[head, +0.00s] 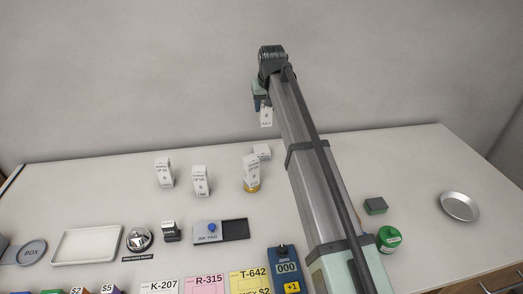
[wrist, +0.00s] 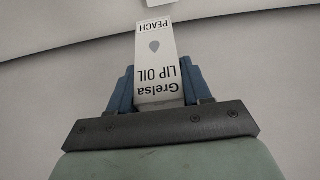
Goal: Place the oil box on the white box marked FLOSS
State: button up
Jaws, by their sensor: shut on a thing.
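My gripper (head: 262,100) is raised above the back of the counter, at the far end of my arm. It is shut on a white lip oil box (head: 266,118), which hangs in the air below the fingers. In the wrist view the oil box (wrist: 156,70) sits between the blue fingers, its label reading Grelsa LIP OIL PEACH upside down. A low white box (head: 262,151) lies on the counter below; its print is too small to read, so I cannot confirm FLOSS. A sliver of something pale (wrist: 160,2) shows at the wrist view's top edge.
Upright white boxes (head: 164,172) (head: 200,181) stand to the left. Another white box (head: 251,170) stands tilted over a yellow item (head: 252,187), close in front of the low box. An ink pad (head: 220,231) and bell (head: 139,239) are nearer. The back right counter is clear.

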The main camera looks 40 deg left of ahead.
jog(key=n, duration=0.1)
jog(key=s+n+g, duration=0.1)
jog(key=n, duration=0.1)
jog(key=shift+s+a+f+y, duration=0.1)
jog(key=shift+s+a+y, duration=0.1)
jog(key=shift+s+y, duration=0.1)
jog(key=shift+n, duration=0.6)
jog(key=shift+s+f, duration=0.1)
jog(key=shift+f, duration=4.9)
jog(key=shift+f, duration=0.15)
jog(key=o, duration=1)
jog(key=shift+o, duration=0.2)
jog(key=v, duration=1.2)
jog(key=shift+w, duration=0.25)
